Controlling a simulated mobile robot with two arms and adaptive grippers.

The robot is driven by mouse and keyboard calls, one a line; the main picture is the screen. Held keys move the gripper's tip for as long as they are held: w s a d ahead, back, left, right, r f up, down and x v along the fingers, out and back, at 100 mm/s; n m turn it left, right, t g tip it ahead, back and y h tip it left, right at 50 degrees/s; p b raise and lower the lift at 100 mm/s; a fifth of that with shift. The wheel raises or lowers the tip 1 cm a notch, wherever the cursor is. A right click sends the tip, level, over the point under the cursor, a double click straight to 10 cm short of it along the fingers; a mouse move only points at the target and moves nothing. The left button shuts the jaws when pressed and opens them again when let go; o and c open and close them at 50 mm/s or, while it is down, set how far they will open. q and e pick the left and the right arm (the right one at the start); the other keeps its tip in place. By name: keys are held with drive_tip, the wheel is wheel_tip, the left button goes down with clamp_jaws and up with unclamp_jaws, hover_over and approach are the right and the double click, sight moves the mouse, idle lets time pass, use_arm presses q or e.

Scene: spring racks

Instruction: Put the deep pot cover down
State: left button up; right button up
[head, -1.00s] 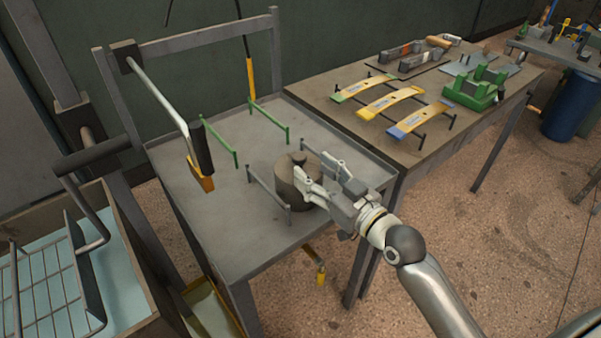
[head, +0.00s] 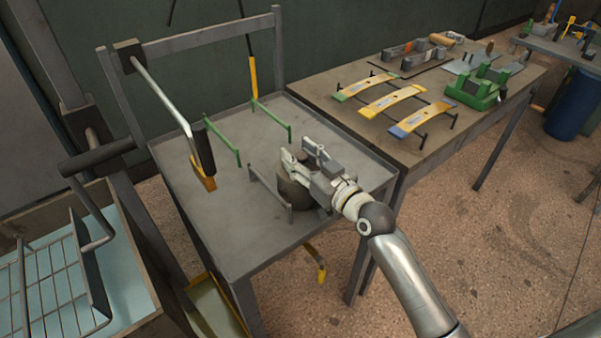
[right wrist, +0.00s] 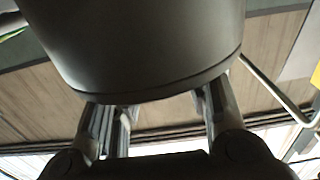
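The deep pot cover (head: 293,192), a dark brown-grey round body, is on the grey metal table beside a low grey rail (head: 270,188). My right gripper (head: 301,156) is over its top and right side and hides much of it. In the right wrist view the dark curved wall of the cover (right wrist: 150,50) fills the upper middle. The two fingers (right wrist: 160,112) stand wide apart below its rim, with a clear gap between them. Whether a finger still touches the cover cannot be told. My left gripper is not in view.
The grey table (head: 225,225) carries green rails (head: 222,143) and a lever with a dark grip (head: 203,150) at the left. A wooden table (head: 350,118) at the right holds yellow leaf springs (head: 390,103) and a green fixture (head: 476,88). The table's front left is clear.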

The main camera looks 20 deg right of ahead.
clamp_jaws()
